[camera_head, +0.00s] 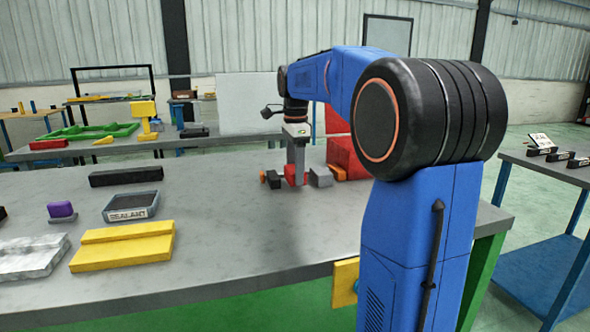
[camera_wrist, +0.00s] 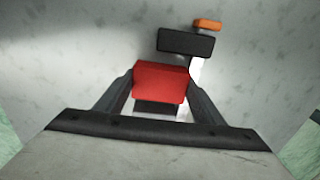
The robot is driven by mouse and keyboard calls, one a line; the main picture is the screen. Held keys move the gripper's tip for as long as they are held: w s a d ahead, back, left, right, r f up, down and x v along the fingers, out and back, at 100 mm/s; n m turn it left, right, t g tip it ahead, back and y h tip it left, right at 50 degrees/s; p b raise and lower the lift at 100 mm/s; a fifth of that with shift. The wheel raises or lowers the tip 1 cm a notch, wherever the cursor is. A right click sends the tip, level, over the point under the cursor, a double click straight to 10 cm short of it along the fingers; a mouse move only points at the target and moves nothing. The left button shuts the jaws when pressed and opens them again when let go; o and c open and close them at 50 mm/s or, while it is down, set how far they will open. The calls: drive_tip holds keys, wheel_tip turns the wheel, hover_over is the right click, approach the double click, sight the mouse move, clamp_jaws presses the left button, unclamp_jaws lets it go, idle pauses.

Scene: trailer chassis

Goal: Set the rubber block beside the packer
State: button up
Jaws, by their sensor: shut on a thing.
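My gripper (camera_head: 297,160) is low over the grey workbench, pointing down. In the wrist view its fingers (camera_wrist: 160,84) are shut on a red block (camera_wrist: 161,78), one finger at each side. The red block also shows in the head view (camera_head: 296,176), at or just above the bench top. A black block (camera_wrist: 186,42) lies close beyond it, with a small orange piece (camera_wrist: 208,25) past that. The black block also shows in the head view (camera_head: 272,179). No label shows which piece is the rubber block or the packer.
A grey block (camera_head: 320,177) and a large red box (camera_head: 347,153) stand close to the right of my gripper. A long black bar (camera_head: 126,176), a labelled tray (camera_head: 131,206) and a yellow block (camera_head: 124,245) are farther left. Bare bench lies between.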

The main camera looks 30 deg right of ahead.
drive_tip(key=o, duration=1.2)
drive_tip(key=shift+s+f+g, duration=0.2)
drive_tip(key=shift+f+g, duration=0.1)
drive_tip(key=shift+f, duration=0.45)
drive_tip(key=shift+c, duration=0.2)
drive_tip(key=shift+w+r, duration=0.15)
drive_tip(key=shift+r, duration=0.45)
wheel_tip(320, 180, up, 12)
drive_tip(key=shift+r, duration=0.1)
